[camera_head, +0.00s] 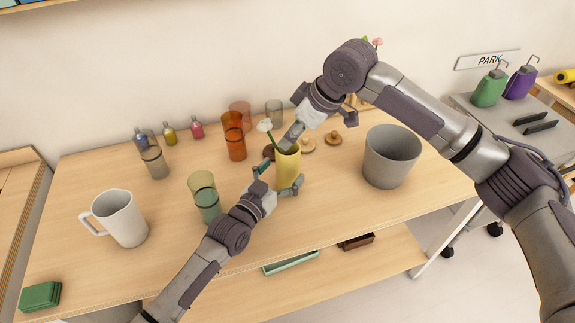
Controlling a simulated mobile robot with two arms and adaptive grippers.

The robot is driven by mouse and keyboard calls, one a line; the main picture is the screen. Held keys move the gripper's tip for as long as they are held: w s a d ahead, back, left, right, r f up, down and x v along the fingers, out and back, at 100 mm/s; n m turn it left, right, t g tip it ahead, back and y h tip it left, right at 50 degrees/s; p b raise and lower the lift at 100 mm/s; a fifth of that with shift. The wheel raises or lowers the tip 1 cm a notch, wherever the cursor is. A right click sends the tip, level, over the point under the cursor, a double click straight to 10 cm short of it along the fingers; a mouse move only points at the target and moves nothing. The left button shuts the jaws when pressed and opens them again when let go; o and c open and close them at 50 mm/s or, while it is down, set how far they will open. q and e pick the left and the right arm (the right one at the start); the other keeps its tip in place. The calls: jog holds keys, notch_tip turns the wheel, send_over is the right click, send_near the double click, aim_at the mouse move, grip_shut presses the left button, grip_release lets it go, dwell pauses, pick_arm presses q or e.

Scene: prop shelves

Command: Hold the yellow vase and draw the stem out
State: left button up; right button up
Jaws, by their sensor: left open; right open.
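The yellow vase (289,170) stands upright on the wooden table. A stem with a white flower head (265,126) shows at the vase's left; its lower part runs toward the vase mouth, partly hidden by my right gripper. My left gripper (279,179) is open, with its fingers on either side of the vase; I cannot tell whether they touch it. My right gripper (318,128) is open above the vase, one finger close to the mouth and the stem.
An orange tumbler (234,137) and a green tumbler (207,203) stand left of the vase. A grey bucket (391,158) stands at right, and a white pitcher (121,219) at left. Wooden knobs (333,138) lie behind the vase. The front table area has free room.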

pick_arm(q)
jog(key=shift+x, duration=1.35)
jog(key=shift+c, duration=0.4)
jog(key=c, duration=1.6)
jog(key=o, duration=1.4)
jog(key=c, duration=0.9)
